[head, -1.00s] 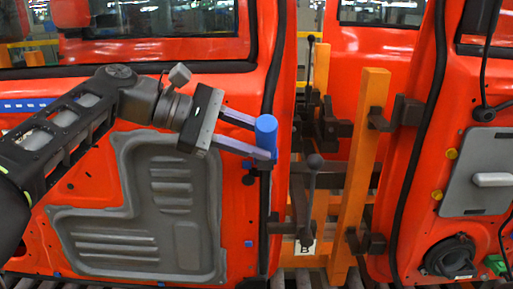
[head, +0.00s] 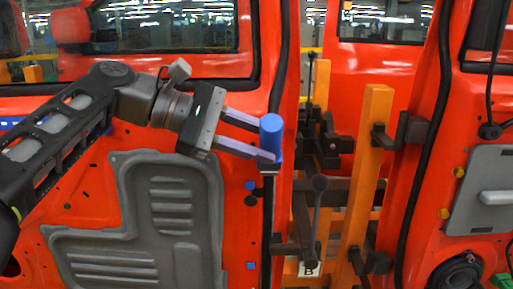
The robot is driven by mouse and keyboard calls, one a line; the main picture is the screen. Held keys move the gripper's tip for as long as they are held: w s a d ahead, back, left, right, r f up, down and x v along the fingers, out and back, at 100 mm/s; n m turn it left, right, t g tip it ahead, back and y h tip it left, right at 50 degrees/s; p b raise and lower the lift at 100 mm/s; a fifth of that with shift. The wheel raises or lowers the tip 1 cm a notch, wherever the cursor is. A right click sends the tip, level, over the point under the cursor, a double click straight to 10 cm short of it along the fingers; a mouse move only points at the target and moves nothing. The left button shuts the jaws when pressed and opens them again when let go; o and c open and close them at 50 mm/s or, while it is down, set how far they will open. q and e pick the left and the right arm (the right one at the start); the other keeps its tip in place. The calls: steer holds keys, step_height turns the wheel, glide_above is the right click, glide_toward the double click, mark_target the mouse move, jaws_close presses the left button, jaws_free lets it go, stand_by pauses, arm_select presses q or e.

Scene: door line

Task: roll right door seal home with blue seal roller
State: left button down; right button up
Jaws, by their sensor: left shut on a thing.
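The roller stands in front of the right edge of the left-hand red door (head: 95,185), over the line of a black seal (head: 268,215). The seal shows above and below the roller; the part behind it is hidden. I cannot tell whether the roller touches it. Another black seal (head: 421,140) runs down the left edge of the right-hand red door (head: 440,165). My right gripper is not in view.
An orange post (head: 364,180) with dark clamps (head: 405,130) and levers (head: 318,185) stands between the doors, just right of the roller. A grey panel (head: 180,215) covers the left-hand door below my arm. A cable (head: 489,70) hangs at the right.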

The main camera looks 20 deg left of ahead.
arm_select(q)
steer(key=shift+r, duration=0.2)
stand_by(0.3)
steer(key=shift+d+r, duration=0.1)
steer(key=shift+r, duration=0.2)
stand_by(0.4)
steer(key=shift+s+b, duration=0.3)
steer(key=shift+s, duration=0.15)
steer(key=s+d+b, duration=0.1)
steer(key=s+b, duration=0.1)
steer(key=s, duration=0.4)
steer(key=shift+d, duration=0.3)
